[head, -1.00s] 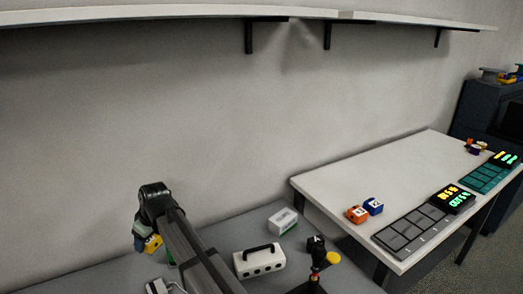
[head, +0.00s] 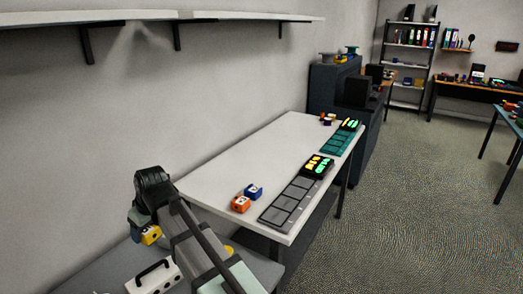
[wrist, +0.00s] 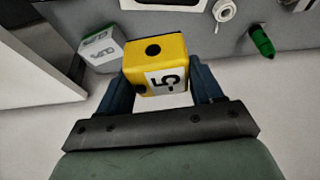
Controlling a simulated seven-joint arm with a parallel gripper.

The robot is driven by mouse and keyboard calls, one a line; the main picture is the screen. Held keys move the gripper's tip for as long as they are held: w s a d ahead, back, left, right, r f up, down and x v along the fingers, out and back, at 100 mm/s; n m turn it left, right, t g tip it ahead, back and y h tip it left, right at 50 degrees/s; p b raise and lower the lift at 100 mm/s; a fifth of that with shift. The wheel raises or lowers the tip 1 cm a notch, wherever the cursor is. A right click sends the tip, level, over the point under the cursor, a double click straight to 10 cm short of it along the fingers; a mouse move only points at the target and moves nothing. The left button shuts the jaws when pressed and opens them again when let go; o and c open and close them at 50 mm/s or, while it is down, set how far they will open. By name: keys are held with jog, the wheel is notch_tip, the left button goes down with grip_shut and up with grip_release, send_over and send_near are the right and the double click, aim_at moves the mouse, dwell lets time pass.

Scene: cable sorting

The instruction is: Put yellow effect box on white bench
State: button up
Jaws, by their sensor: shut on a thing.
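The yellow effect box (wrist: 155,65) is between the two fingers of my gripper (wrist: 161,72) in the wrist view, which are shut on it. Its near face has a white label with a dark mark, and a dark knob shows on top. In the head view the yellow box (head: 151,235) shows at the lower left, partly hidden by my gripper and arm, above the grey surface by the wall. The white bench (head: 228,160) stands to the right of it, apart from my gripper.
On the white bench, an orange box (head: 240,204) and a blue box (head: 254,191) sit near the front left. A grey pad panel (head: 285,205) and a teal panel (head: 335,143) line its right edge. A white box (head: 155,277) lies on the grey surface. The bench's middle is clear.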

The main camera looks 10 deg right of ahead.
jog(key=w+d+r+m, duration=0.1)
jog(key=w+d+m, duration=0.15)
jog(key=d, duration=0.75)
jog(key=w+d+r+m+t+h, duration=0.15)
jog(key=w+d, duration=0.25)
jog(key=d, duration=0.6)
jog(key=w+d+r+m+g, duration=0.1)
jog(key=w+d, duration=0.2)
jog(key=d, duration=0.8)
jog(key=w+d+f+n+y, duration=0.1)
jog(key=w+d+f+n, duration=0.1)
jog(key=w+d, duration=0.65)
jog(key=w+d+f+n+y, duration=0.15)
jog(key=w+d, duration=0.25)
jog(key=w, duration=1)
jog(key=shift+n+h, duration=0.45)
jog(key=shift+h, duration=0.05)
jog(key=f, duration=0.9)
jog(key=shift+a+f, duration=0.25)
jog(key=shift+f, duration=0.15)
jog(key=o, duration=1.2)
jog(key=shift+c, duration=0.2)
